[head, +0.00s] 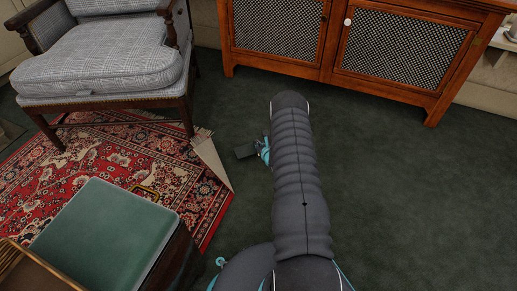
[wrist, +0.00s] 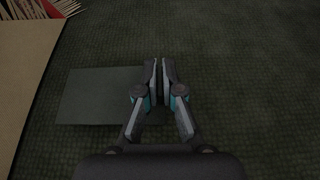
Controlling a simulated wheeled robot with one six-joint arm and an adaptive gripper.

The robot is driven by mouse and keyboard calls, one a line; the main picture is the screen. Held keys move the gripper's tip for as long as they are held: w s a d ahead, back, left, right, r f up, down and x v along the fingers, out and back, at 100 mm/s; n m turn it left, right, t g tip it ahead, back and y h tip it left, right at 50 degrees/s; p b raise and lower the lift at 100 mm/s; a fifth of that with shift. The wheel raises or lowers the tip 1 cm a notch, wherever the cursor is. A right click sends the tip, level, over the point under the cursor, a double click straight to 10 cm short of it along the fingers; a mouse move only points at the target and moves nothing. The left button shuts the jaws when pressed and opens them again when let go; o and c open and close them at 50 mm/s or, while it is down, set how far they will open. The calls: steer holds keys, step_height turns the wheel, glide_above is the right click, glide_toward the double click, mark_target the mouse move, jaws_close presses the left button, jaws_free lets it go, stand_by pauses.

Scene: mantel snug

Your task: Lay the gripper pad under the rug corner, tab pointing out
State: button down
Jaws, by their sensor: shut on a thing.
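The gripper pad (wrist: 95,97) is a flat, dark grey-green rectangle. In the wrist view it extends left from my gripper (wrist: 166,65), whose fingers are shut on its right side. No tab can be made out; the fingers hide that side. In the head view the pad (head: 245,151) is a small dark shape left of my gripper (head: 265,150), which my arm partly hides. The red patterned rug (head: 110,160) has its corner (head: 212,165) folded back, showing a beige underside. This folded part (wrist: 30,65) fills the wrist view's left side, apart from the pad.
A checked armchair (head: 105,60) stands on the rug's back part. A green-topped stool (head: 110,235) stands at the front left. A wooden cabinet (head: 340,50) is at the back. Dark green carpet (head: 420,200) is clear to the right.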

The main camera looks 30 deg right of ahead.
steer(key=shift+f, duration=1.45)
steer(key=shift+f, duration=0.2)
steer(key=c, duration=1.3)
jaws_free()
